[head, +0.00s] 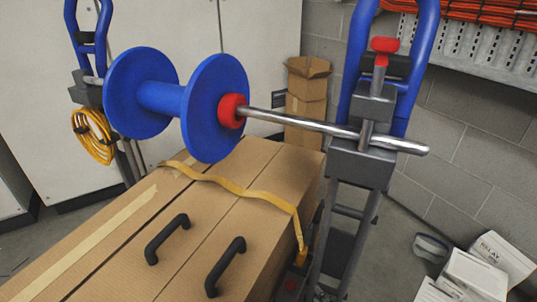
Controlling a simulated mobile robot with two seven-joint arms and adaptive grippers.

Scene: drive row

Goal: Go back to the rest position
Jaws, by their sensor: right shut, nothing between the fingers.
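I cannot clearly pick out my right gripper among the dark parts in the head view, so I cannot tell its place. It is shut and empty. My left gripper does not show. A blue reel (215,108) with a red collar (231,110) sits on a steel bar (300,124). The bar lies across the grey head of the right stand (362,160). The reel hangs clear of both stands, above a long taped carton (110,240). Nothing visible holds the reel or the bar apart from the stands.
Two black handles (167,240) and a yellow strap (235,188) lie on the carton. The left stand (88,90) carries a yellow cable coil (93,136). White boxes (473,275) stand at lower right. An open carton (306,90) stands behind, by the block wall. Floor shows clear at left.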

